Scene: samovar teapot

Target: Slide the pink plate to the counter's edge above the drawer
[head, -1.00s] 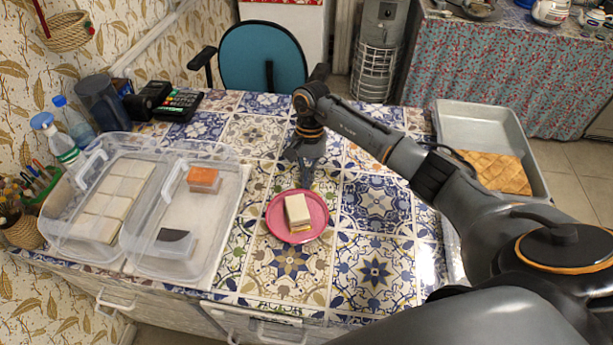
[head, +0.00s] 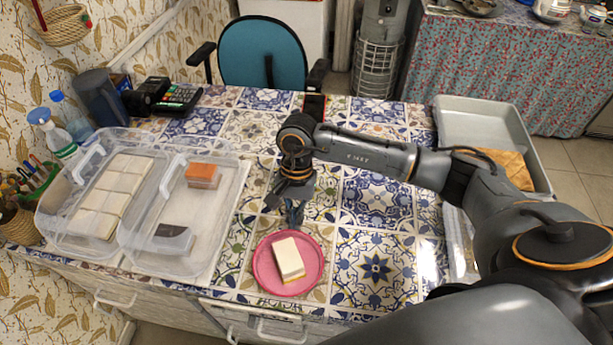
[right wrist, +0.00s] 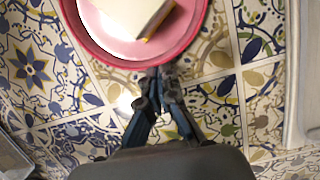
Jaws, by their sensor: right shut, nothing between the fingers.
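The pink plate (head: 262,266) lies flat on the tiled counter near its front edge, above a drawer front with a handle (head: 282,331). A white slab of food (head: 289,257) with a yellowish lower layer rests on it. My right gripper (head: 295,222) is shut and empty, pointing down at the plate's far rim. In the right wrist view its fingertips (right wrist: 159,74) meet right at the rim of the plate (right wrist: 125,62), touching or nearly touching it. My left gripper is not in view.
The counter right of the plate is clear.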

